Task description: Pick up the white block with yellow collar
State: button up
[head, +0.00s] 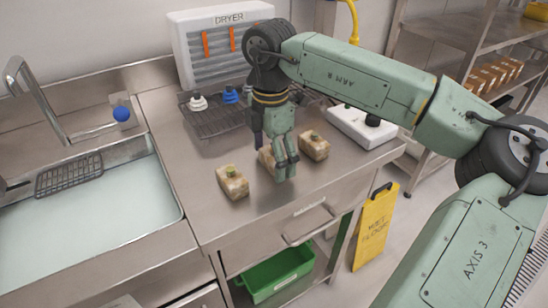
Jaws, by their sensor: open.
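Three pale, brownish blocks with small greenish tops stand on the steel counter (210,222). One is the left block (233,184), one is the middle block (266,160), one is the right block (315,147). I cannot make out a yellow collar on any of them, so I cannot tell which is the named block. My gripper (286,172) points down, open, in front of the middle block and hides much of it. It sits between the left and right blocks. I cannot tell whether it touches the middle block.
A dryer (225,50) stands behind a dark wire rack (207,121) holding a white cup (198,103) and blue cups (231,96). A white device (362,128) sits at the counter's right end. A sink (90,205) lies left. The counter's front left is clear.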

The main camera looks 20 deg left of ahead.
jog(key=shift+c, duration=0.4)
jog(key=c, duration=1.2)
jog(key=shift+r, duration=0.2)
